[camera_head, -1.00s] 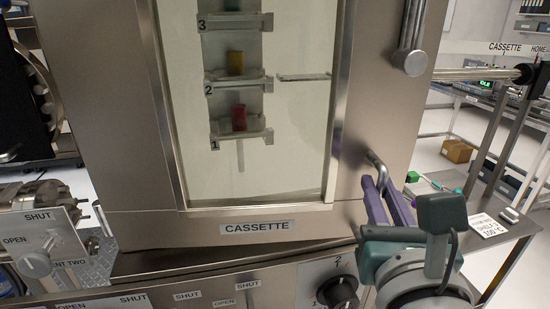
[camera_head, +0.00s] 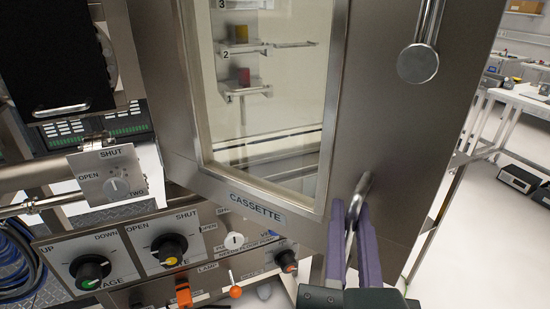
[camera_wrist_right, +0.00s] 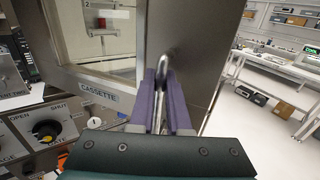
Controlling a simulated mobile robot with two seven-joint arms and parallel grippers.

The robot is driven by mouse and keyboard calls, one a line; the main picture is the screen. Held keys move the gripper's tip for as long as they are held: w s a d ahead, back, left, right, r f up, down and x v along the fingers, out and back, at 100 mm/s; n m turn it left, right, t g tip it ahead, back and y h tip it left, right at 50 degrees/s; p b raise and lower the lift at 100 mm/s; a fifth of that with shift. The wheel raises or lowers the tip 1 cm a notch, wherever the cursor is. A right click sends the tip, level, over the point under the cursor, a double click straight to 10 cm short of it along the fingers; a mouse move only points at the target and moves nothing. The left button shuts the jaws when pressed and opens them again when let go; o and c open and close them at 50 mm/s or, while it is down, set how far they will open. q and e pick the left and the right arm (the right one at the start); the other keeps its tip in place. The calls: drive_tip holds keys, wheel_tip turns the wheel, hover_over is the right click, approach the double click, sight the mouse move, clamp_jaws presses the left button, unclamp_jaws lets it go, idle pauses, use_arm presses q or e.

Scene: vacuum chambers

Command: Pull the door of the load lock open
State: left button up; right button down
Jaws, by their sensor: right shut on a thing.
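The load lock door (camera_head: 385,130) is a steel panel with a tall window and a CASSETTE label (camera_head: 257,207). It stands at an angle, swung out from the chamber. Its bent metal handle (camera_head: 362,185) is at the lower right of the door. My right gripper (camera_head: 353,222), with purple fingers, is shut on the handle. In the right wrist view the handle (camera_wrist_right: 167,65) runs between the two fingers. Through the window, shelves (camera_head: 243,90) hold a red piece and a yellow piece. My left gripper is not in view.
A control panel with black knobs (camera_head: 90,269) and an orange-tipped lever (camera_head: 236,291) lies below and left of the door. A valve plate (camera_head: 108,175) marked OPEN and SHUT stands at left. Benches (camera_head: 525,100) stand far right, with open floor before them.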

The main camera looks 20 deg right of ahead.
drive_tip(key=shift+s+a, duration=0.35)
drive_tip(key=shift+a, duration=0.45)
drive_tip(key=shift+s+a, duration=0.3)
drive_tip(key=shift+a, duration=0.5)
drive_tip(key=c, duration=0.9)
unclamp_jaws()
drive_tip(key=v, duration=0.7)
drive_tip(key=shift+s+a, duration=0.2)
